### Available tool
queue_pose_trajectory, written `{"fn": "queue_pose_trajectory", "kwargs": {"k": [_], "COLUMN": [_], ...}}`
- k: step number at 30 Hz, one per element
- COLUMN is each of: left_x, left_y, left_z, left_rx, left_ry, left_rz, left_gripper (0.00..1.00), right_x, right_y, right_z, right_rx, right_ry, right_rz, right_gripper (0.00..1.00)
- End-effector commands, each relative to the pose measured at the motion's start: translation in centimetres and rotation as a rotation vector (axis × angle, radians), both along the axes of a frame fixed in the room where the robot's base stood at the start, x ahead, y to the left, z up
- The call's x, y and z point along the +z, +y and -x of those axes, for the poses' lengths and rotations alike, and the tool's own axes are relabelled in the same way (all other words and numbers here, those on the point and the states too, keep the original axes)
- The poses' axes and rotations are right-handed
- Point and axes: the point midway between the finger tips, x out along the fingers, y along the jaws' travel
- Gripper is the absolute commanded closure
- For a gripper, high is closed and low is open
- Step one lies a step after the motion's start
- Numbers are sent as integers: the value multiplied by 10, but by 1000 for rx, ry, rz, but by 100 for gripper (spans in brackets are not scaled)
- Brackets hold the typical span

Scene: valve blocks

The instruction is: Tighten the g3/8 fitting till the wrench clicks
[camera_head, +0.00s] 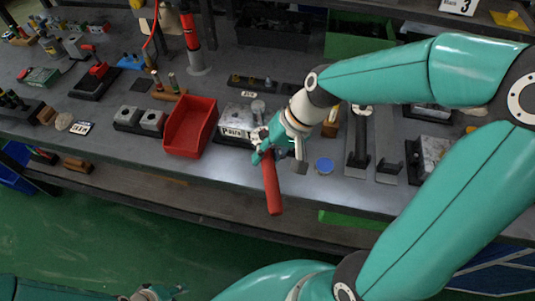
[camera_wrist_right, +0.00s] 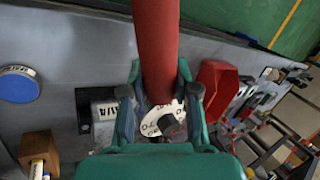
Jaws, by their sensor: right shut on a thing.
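My right gripper (camera_head: 270,150) is shut on the red handle of a wrench (camera_head: 272,190), whose free end points toward the table's front edge. In the right wrist view, the handle (camera_wrist_right: 156,45) runs between the two fingers (camera_wrist_right: 160,92). A light valve block (camera_head: 236,124) with a printed label stands just left of the gripper; its label side also shows in the right wrist view (camera_wrist_right: 104,113). A white marked disc with a dark knob (camera_wrist_right: 163,120) lies below the handle. The g3/8 fitting and the wrench head cannot be made out. My left gripper (camera_head: 155,293) shows only partly at the bottom edge.
A red open bin (camera_head: 190,128) stands left of the block. A blue round disc (camera_head: 324,166) lies on the bench to the right, near dark metal stands (camera_head: 358,145). Several blocks and tools crowd the bench's left side. The bench's front strip is mostly clear.

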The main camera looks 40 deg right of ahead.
Motion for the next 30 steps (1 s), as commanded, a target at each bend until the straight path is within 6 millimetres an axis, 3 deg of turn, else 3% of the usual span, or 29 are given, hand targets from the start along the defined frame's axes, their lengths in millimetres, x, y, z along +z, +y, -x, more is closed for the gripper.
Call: {"fn": "queue_pose_trajectory", "kwargs": {"k": [15, 30], "left_x": [11, 13], "left_y": [0, 0], "left_z": [0, 0], "left_rx": [0, 0], "left_ry": [0, 0], "left_rz": [0, 0], "left_gripper": [60, 60], "right_x": [2, 1], "right_y": [18, 21], "right_z": [-12, -14], "right_rx": [-137, -163], "right_ry": [-1, -1], "right_rz": [-2, -2], "right_gripper": [100, 100]}}
